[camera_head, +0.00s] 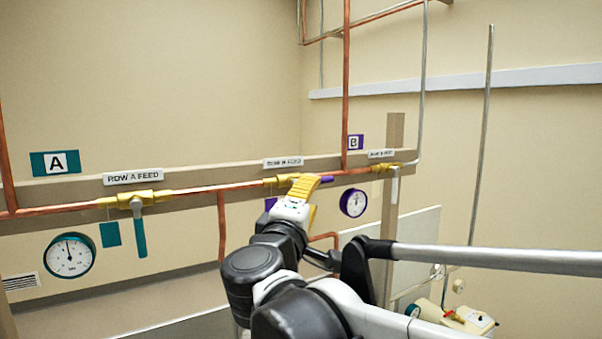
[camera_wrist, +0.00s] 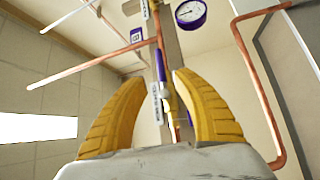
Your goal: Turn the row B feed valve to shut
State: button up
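The row B feed valve (camera_head: 277,181) is a brass body on the copper pipe, under a white label (camera_head: 283,162). Its purple lever (camera_head: 326,179) points right, along the pipe. My gripper (camera_head: 306,181), with yellow fingers, is at the valve and hides part of its body and lever. In the wrist view the fingers (camera_wrist: 160,77) are apart, and the purple lever (camera_wrist: 161,65) shows between their tips with a gap on both sides. The label (camera_wrist: 157,103) also shows between them. I cannot tell how deep the lever sits between the fingers.
The row A feed valve (camera_head: 137,199) is to the left, its teal lever (camera_head: 140,232) hanging down. Another valve (camera_head: 384,168) with a pale hanging lever is to the right. A purple-rimmed gauge (camera_head: 354,202) is below the pipe. A vertical copper pipe (camera_head: 346,90) rises near the valve.

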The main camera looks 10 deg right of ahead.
jog(key=p+x, duration=0.1)
jog(key=x, duration=0.7)
jog(key=shift+w+d+p, duration=0.15)
jog(key=shift+w+p, duration=0.15)
jog(key=shift+c, duration=0.5)
grip_shut()
